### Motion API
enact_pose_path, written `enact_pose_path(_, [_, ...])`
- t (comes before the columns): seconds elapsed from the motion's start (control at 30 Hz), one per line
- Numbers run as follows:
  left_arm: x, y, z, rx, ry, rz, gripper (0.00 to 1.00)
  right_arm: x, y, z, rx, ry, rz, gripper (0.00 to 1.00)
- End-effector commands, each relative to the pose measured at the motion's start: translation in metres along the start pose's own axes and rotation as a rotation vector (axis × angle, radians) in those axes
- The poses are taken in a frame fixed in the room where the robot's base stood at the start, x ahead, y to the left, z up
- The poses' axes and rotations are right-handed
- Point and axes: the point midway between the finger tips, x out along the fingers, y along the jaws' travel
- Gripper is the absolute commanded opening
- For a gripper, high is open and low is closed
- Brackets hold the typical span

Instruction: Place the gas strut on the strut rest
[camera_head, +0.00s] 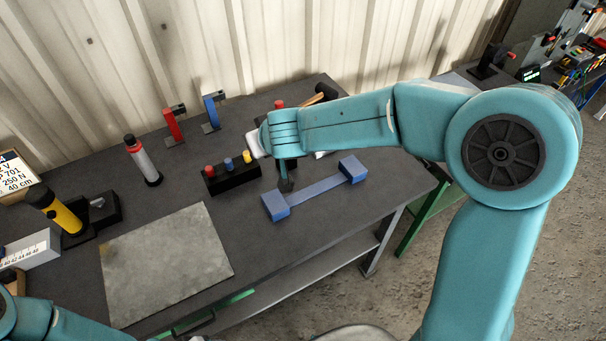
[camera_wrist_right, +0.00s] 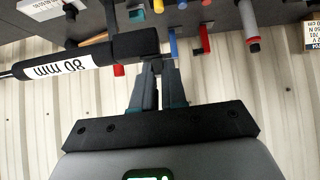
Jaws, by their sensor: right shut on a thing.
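The gas strut (camera_wrist_right: 120,48) is a black cylinder with a white "80 mm" label and a thin rod at its far left, seen upside down in the right wrist view. My right gripper (camera_wrist_right: 157,68) is shut on its black body near the right end. In the head view my right gripper (camera_head: 285,183) points down, and my arm hides most of the strut. The strut rest (camera_head: 317,191), two blue blocks joined by a blue bar, lies on the table just right of and in front of the gripper. My left gripper is outside the views.
A black rack (camera_head: 233,177) with red, blue and yellow caps stands left of the rest. Red (camera_head: 173,125) and blue (camera_head: 211,113) brackets and a grey bottle (camera_head: 143,160) stand behind. A bare grey plate (camera_head: 165,262) lies at front left. The table's right edge is close to the rest.

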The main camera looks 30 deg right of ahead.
Motion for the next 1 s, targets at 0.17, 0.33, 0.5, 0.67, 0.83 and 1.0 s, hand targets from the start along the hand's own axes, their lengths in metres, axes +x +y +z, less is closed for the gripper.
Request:
enact_pose_path(0.17, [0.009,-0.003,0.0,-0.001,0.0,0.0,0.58,0.029,-0.005,0.031,-0.006,-0.008,-0.002,0.0])
enact_pose_path(0.33, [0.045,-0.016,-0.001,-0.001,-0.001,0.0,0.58,0.07,-0.007,0.072,-0.004,-0.003,-0.003,0.0])
enact_pose_path(0.5, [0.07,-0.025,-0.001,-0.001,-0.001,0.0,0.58,0.098,-0.008,0.099,-0.003,-0.002,-0.003,0.0])
enact_pose_path(0.67, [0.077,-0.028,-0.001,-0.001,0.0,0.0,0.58,0.108,-0.008,0.108,-0.003,-0.001,-0.004,0.0])
enact_pose_path(0.83, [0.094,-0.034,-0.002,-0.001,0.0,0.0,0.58,0.127,-0.008,0.127,-0.004,-0.002,-0.004,0.0])
enact_pose_path(1.0, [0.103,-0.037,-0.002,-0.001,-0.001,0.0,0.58,0.139,-0.007,0.139,-0.003,-0.002,-0.004,0.0])
